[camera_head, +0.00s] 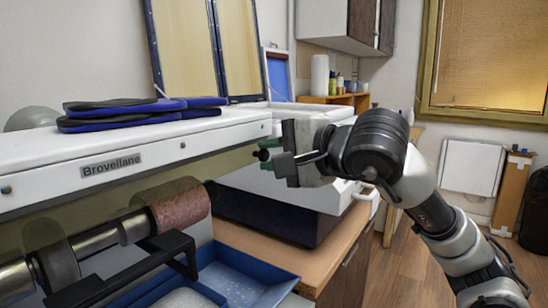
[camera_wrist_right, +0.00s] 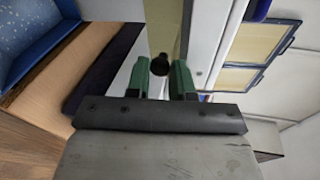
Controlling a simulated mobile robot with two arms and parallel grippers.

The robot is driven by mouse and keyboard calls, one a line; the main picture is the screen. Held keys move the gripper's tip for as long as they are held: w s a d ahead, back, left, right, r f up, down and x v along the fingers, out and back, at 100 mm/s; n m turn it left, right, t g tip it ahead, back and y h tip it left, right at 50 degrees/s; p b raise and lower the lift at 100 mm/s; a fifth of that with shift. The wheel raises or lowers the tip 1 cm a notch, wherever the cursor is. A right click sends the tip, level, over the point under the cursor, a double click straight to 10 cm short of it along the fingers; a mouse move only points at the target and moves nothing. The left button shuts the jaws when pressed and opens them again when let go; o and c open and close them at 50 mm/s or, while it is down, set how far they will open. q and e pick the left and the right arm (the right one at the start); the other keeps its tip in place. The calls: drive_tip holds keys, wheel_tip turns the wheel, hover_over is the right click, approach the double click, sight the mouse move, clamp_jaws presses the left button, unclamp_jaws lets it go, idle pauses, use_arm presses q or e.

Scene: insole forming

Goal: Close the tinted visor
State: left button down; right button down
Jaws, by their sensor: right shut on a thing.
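The tinted visor (camera_head: 232,163) is a see-through olive panel along the lower front edge of the white machine hood marked Brovellane (camera_head: 112,166). It hangs tilted in front of the upper part of the rollers. My right gripper (camera_head: 266,155) is at the visor's right end, shut on a small black knob there. In the right wrist view the black knob (camera_wrist_right: 160,66) sits between the green fingertips, and the olive visor strip (camera_wrist_right: 162,25) runs away behind it. The fingers hide part of the knob. My left gripper is not in view.
Blue and black insoles (camera_head: 140,112) lie on the hood. Below are a reddish abrasive roller (camera_head: 181,208), a black bracket (camera_head: 170,243) and a blue tray (camera_head: 250,282). A white machine (camera_head: 290,197) stands on the wooden counter (camera_head: 310,250) behind my right gripper. Floor is free at right.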

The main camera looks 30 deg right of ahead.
drive_tip(key=shift+a+f, duration=0.1)
drive_tip(key=shift+f, duration=0.05)
drive_tip(key=c, duration=1.3)
unclamp_jaws()
